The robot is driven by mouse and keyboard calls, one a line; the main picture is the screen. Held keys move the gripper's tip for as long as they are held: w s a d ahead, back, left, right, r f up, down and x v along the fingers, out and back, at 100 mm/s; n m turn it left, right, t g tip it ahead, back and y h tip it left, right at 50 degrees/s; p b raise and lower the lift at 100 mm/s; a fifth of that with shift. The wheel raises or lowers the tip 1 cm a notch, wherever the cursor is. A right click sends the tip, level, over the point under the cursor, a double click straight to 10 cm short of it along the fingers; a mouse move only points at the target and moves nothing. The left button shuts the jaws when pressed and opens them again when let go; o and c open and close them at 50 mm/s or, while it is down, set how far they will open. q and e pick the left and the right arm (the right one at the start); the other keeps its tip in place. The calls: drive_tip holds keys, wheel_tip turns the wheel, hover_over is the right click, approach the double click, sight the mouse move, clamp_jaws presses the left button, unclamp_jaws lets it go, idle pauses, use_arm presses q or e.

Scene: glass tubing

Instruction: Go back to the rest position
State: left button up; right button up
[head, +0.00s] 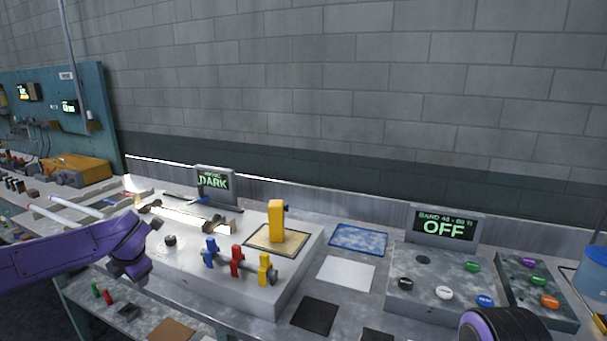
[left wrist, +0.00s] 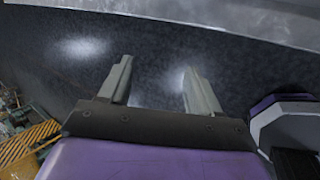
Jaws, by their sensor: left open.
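My left arm comes in from the left in the head view, its purple wrist over the left part of the bench. In the left wrist view my left gripper (left wrist: 157,68) is open, with two grey fingers apart and nothing between them. A dark speckled surface lies beyond the fingers, with a lighter grey edge above. A purple and black rounded part of my right arm shows at the bottom right of the head view. My right gripper is out of view.
A pale raised block (head: 255,290) carries blue, red and yellow clamps and a yellow upright (head: 276,221). A display (head: 214,182) reads DARK; another (head: 444,226) reads OFF above a button panel (head: 415,300). Glass tubes (head: 70,206) lie beside my left arm. A white mat (head: 346,273) is bare.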

use_arm(q)
drive_tip(key=s+d+f+m+t, duration=0.1)
drive_tip(key=s+d+f+m, duration=0.35)
drive_tip(key=f, duration=0.35)
drive_tip(key=s+d+f+m+t+y, duration=0.1)
drive_tip(key=s+d+f+m, duration=0.35)
drive_tip(key=f, duration=0.25)
drive_tip(key=s+d+f+m+t, duration=0.1)
drive_tip(key=s+d+f+m, duration=0.2)
drive_tip(key=s+f+m, duration=0.35)
drive_tip(key=s+f+m+g+h, duration=0.1)
drive_tip(key=s+f+m, duration=0.3)
drive_tip(key=s, duration=0.9)
drive_tip(key=s+f+m+g+h, duration=0.1)
drive_tip(key=s+f+m+g, duration=0.2)
drive_tip(key=s+f, duration=0.4)
drive_tip(key=s+m, duration=0.1)
drive_tip(key=s, duration=0.5)
drive_tip(key=shift+s+a+g, duration=0.2)
drive_tip(key=shift+s+g, duration=0.05)
drive_tip(key=shift+g, duration=0.05)
